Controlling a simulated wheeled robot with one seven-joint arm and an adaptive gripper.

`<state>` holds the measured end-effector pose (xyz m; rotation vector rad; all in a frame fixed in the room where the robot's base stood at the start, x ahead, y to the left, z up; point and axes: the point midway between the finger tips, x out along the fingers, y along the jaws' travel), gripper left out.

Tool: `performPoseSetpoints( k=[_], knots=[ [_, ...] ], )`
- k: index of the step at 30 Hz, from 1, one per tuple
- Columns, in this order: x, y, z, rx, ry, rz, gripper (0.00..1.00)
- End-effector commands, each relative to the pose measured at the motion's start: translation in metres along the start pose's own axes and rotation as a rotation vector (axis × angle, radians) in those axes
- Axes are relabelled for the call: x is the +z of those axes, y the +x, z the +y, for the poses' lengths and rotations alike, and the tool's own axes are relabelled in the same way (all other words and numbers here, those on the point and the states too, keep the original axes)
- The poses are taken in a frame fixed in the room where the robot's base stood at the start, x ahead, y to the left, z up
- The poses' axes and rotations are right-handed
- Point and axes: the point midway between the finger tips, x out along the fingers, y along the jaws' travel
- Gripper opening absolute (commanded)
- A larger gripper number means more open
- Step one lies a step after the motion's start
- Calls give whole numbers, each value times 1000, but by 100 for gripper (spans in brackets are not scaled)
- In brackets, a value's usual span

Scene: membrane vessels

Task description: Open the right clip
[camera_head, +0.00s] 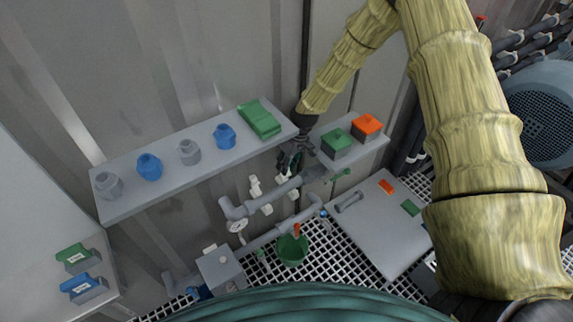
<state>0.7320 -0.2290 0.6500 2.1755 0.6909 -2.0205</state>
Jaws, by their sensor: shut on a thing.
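A grey horizontal pipe (278,192) runs below the long shelf, in front of the corrugated wall. A white clip (255,189) shows at the pipe's left part, with a white piece (267,209) just below it. The right clip (284,181) is white and sits further right along the pipe, partly hidden by my gripper. My gripper (288,166) is dark, points down at the pipe and is shut on the right clip. The clip is small here, and I cannot tell how far its latch is open.
A long grey shelf (195,158) with blue and grey fittings and a green block (259,119) is close left of my gripper. A small shelf (372,146) with green and orange boxes is close right. A green bucket (292,250) and a grey table (385,240) are below.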

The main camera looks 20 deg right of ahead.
Motion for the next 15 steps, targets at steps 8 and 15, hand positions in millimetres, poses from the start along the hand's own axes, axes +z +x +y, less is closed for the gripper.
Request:
performPoseSetpoints(
  k=[8,15],
  knots=[
    [7,7,-1,-5,3,-11,43],
    [6,4,0,-3,4,-8,43]
  ],
)
